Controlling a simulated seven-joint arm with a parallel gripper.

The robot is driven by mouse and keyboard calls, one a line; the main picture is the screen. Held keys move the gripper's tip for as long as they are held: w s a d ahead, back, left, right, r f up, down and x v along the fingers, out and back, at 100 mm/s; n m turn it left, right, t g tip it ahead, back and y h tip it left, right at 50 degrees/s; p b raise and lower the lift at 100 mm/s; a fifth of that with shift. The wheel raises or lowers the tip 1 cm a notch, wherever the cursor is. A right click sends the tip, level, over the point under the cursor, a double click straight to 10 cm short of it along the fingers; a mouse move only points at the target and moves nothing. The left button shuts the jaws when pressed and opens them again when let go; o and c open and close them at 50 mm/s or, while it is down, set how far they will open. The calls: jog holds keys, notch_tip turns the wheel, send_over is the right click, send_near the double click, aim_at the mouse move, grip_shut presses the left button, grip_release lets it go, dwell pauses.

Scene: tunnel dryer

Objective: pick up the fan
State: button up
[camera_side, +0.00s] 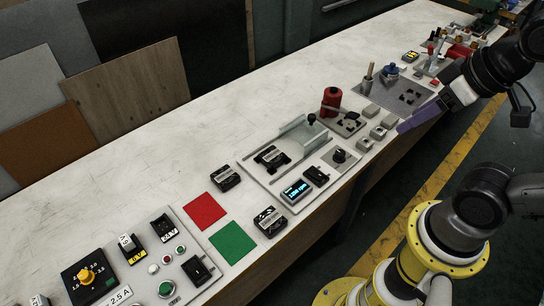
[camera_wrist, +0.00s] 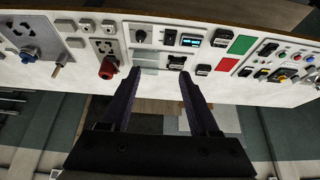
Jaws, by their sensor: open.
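Several small black box-shaped units could be the fan; their details are too small to tell. One black unit (camera_side: 271,157) sits between the rails on the grey tunnel plate (camera_side: 255,172). A second black unit (camera_side: 225,178) lies on the bench left of that plate, and a third black unit (camera_side: 270,221) lies right of the green square. In the wrist view, the plate's black unit (camera_wrist: 176,62) shows beyond the fingertips, toward the right finger. My gripper (camera_side: 402,127) has long purple fingers, open and empty, above the bench's front edge. It also shows in the wrist view (camera_wrist: 158,76).
A red square (camera_side: 205,210) and a green square (camera_side: 233,242) lie on the bench. A blue-lit display (camera_side: 296,191) and knob (camera_side: 340,156) stand on the plate. A red cylinder (camera_side: 331,101) rises behind. A control panel (camera_side: 190,260) fills the left. The back bench is clear.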

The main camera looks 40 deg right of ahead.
dwell(0.4)
jog(key=o, duration=0.6)
